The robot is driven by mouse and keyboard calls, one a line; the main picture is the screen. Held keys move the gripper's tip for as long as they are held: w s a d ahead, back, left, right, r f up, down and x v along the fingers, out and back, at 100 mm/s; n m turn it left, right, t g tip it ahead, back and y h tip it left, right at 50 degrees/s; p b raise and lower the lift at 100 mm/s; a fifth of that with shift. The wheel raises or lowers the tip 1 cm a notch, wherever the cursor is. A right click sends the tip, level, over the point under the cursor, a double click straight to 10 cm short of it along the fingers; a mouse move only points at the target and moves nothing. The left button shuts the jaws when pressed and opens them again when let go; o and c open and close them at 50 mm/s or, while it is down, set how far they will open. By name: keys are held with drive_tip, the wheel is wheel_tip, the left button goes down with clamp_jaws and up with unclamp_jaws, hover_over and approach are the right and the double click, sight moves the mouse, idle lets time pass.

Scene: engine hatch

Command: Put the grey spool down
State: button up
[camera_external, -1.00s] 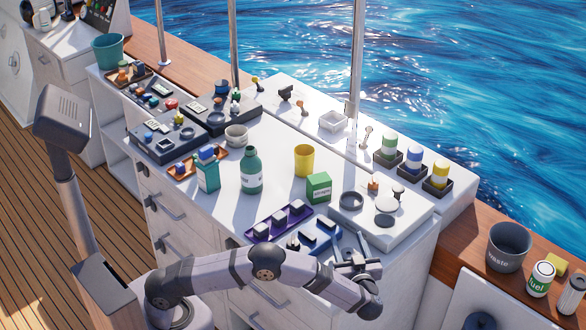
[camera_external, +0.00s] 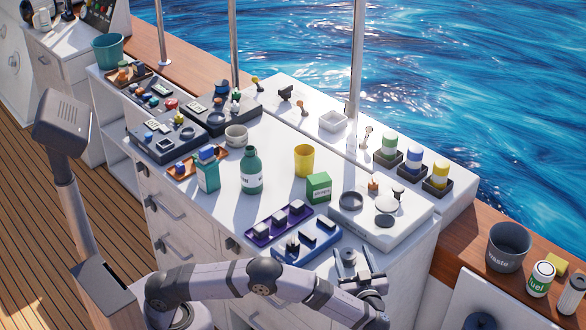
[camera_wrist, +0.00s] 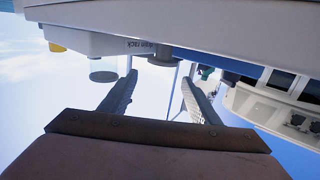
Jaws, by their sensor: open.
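My gripper (camera_external: 358,266) is open beside the counter's near edge, to the right of the blue rack (camera_external: 307,247). In the wrist view its two fingers (camera_wrist: 160,95) stand apart with nothing clearly held between them. Which piece is the grey spool I cannot tell for sure. A dark grey round piece (camera_wrist: 172,53) shows beyond the fingers in the wrist view, and a grey disc (camera_wrist: 103,76) shows to its left. On the white board lie a dark ring (camera_external: 351,201), a dark disc (camera_external: 385,221) and a pale disc (camera_external: 387,204). The blue rack holds several dark pieces.
A green box (camera_external: 319,188), a yellow cup (camera_external: 304,161) and a green bottle (camera_external: 251,172) stand farther back. The white board (camera_external: 406,232) is at the right, with bare room at its near side.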

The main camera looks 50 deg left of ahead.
drive_tip(key=shift+b+v, duration=0.3)
drive_tip(key=shift+v, duration=2.2)
